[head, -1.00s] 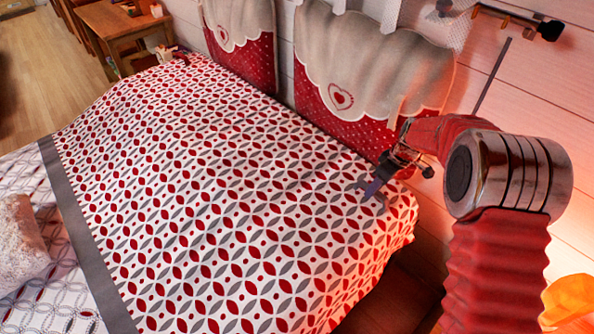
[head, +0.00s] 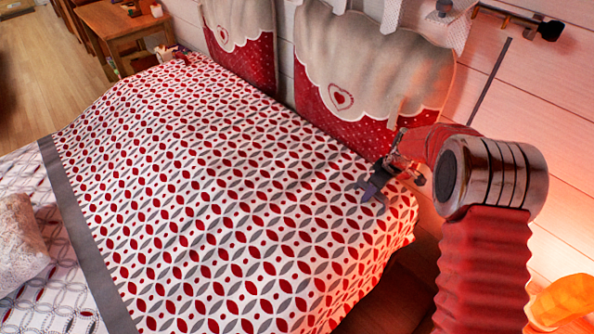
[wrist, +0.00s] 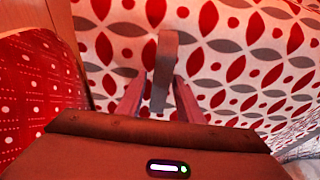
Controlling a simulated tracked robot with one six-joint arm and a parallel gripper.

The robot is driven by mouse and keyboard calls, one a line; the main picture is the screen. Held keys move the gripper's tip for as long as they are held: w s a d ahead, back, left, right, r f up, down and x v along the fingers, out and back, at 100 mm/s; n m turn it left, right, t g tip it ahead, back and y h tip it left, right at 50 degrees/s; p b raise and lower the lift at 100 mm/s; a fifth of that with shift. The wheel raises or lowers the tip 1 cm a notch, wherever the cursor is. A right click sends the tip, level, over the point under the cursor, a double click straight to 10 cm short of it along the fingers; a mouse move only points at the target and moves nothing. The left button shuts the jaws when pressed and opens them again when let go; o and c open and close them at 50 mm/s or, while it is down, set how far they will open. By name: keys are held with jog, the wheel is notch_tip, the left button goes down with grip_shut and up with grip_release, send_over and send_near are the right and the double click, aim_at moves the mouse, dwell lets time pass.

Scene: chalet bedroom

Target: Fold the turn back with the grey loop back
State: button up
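The turn back (head: 200,190) is a white cloth with red and grey leaf shapes, lying spread over the bed. The grey loop (head: 379,198) is at its right end, near the headboard side. In the wrist view the loop (wrist: 165,60) is a grey strip standing across the cloth. My gripper (head: 371,184) is low over the cloth at the loop. In the wrist view my gripper's two fingers (wrist: 158,88) are apart, one on each side of the strip's lower end, with gaps visible. Part of the loop is hidden by the gripper in the head view.
Red and cream padded headboard cushions (head: 372,70) stand close behind the gripper. A grey band (head: 85,240) edges the cloth at left, beside the white sheet and a pale pillow (head: 18,240). A wooden table (head: 122,28) stands at the far upper left.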

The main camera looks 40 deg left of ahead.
grip_shut()
notch_tip(320, 180, up, 8)
jog(key=s+t, duration=0.1)
jog(key=s, duration=0.1)
jog(key=shift+s+a+r, duration=0.2)
jog(key=shift+a, duration=0.05)
dwell(0.4)
jog(key=s+r+t, duration=0.1)
jog(key=s+r, duration=0.3)
jog(key=r, duration=0.3)
jog(key=shift+s+a+r+t+h, duration=0.25)
jog(key=shift+s+a+t+h, duration=0.05)
jog(key=shift+a, duration=0.15)
